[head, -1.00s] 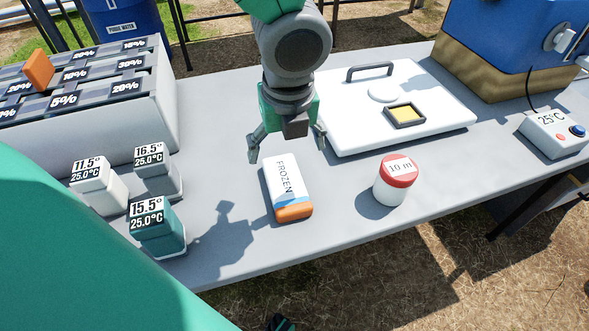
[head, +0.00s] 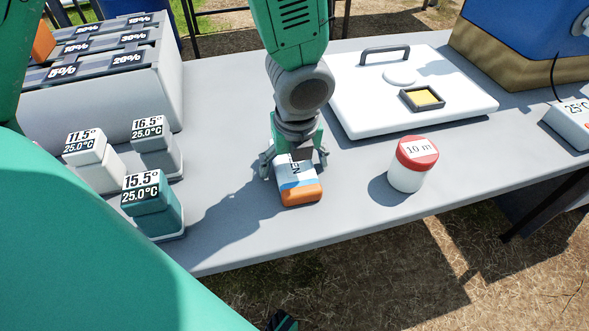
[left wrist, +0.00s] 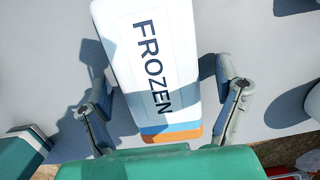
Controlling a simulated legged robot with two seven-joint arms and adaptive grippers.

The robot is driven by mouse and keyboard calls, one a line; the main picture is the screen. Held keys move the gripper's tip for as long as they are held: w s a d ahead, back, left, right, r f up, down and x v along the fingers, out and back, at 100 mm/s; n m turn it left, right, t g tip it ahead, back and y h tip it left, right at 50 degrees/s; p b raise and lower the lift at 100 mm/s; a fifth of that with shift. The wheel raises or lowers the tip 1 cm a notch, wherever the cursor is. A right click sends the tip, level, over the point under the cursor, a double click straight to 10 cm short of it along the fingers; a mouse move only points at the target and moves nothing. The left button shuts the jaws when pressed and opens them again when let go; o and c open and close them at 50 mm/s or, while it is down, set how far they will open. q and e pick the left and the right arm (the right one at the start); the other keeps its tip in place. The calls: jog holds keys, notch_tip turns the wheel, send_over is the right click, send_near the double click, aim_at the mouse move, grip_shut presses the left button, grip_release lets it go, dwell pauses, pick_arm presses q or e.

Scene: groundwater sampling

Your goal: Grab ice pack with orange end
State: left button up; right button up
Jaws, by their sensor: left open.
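The ice pack (head: 299,187) is white with a blue band, an orange end and the word FROZEN. It lies flat on the table, its orange end toward the table's front edge. My left gripper (head: 294,166) is open above it, with one finger to each side, and hides its far part. In the left wrist view the ice pack (left wrist: 150,60) runs between the two spread fingers of the gripper (left wrist: 165,95), and I see gaps beside it. My right gripper cannot be made out.
A white jar with a red lid marked 10 m (head: 413,165) stands to the right. A white lidded board with a handle (head: 370,110) lies behind it. Several small labelled blocks, such as the teal one (head: 153,207), stand to the left. A grey rack (head: 110,105) is at the back left.

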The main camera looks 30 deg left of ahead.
pick_arm(q)
jog(key=shift+r, duration=0.1)
jog(key=c, duration=1.5)
jog(key=shift+r, duration=0.1)
